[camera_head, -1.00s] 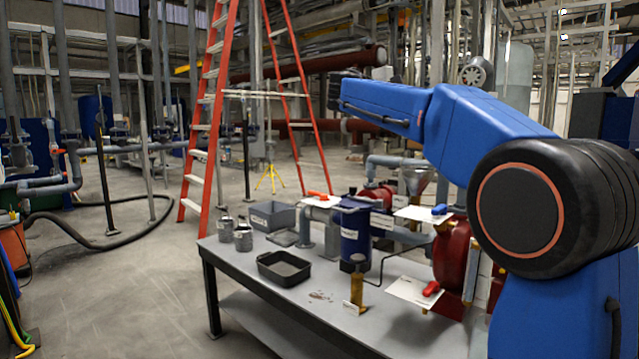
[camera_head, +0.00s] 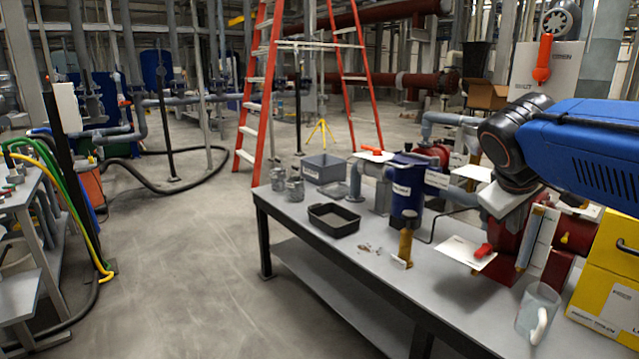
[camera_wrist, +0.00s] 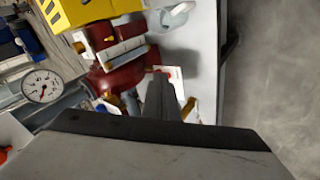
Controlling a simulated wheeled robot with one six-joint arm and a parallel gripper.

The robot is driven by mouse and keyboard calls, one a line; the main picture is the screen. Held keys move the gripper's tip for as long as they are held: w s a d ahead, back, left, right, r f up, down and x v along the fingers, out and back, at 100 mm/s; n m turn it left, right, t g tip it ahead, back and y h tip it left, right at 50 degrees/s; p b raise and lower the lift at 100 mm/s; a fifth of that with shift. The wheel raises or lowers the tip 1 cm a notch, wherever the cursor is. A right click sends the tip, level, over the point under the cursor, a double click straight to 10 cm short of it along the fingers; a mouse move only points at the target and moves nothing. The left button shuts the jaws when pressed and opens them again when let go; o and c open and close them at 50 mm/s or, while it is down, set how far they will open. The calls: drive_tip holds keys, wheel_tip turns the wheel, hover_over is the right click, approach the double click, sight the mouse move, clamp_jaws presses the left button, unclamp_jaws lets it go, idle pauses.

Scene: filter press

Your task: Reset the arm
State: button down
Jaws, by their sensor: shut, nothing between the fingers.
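My blue arm (camera_head: 590,145) reaches in from the right edge in the head view, with its black wrist joint bent down above the right part of the bench (camera_head: 290,240). My gripper (camera_wrist: 163,95) shows in the wrist view as dark fingers held together, with nothing between them. Beyond the fingers are the red pump body (camera_wrist: 122,75) and a white card. In the head view the fingertips are largely lost against the red equipment below the wrist. I cannot tell how close they are to it.
On the bench stand a blue filter housing (camera_head: 407,190), a black tray (camera_head: 334,219), a clear jug (camera_head: 538,310) and a yellow case (camera_head: 605,275). A red valve handle (camera_head: 484,251) lies on a white card. A red ladder (camera_head: 262,85) stands behind.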

drive_tip(key=s+a+f+m+y, duration=0.1)
drive_tip(key=s+a+f, duration=0.3)
drive_tip(key=s+f, duration=0.4)
drive_tip(key=s+a+f+m+y, duration=0.2)
drive_tip(key=s+a+f+y, duration=0.2)
drive_tip(key=s+f, duration=0.5)
wheel_tip(320, 180, down, 3)
drive_tip(key=shift+a+r+m+g+y, duration=0.2)
drive_tip(key=shift+a+m+g+y, duration=0.15)
drive_tip(key=shift+a, duration=0.4)
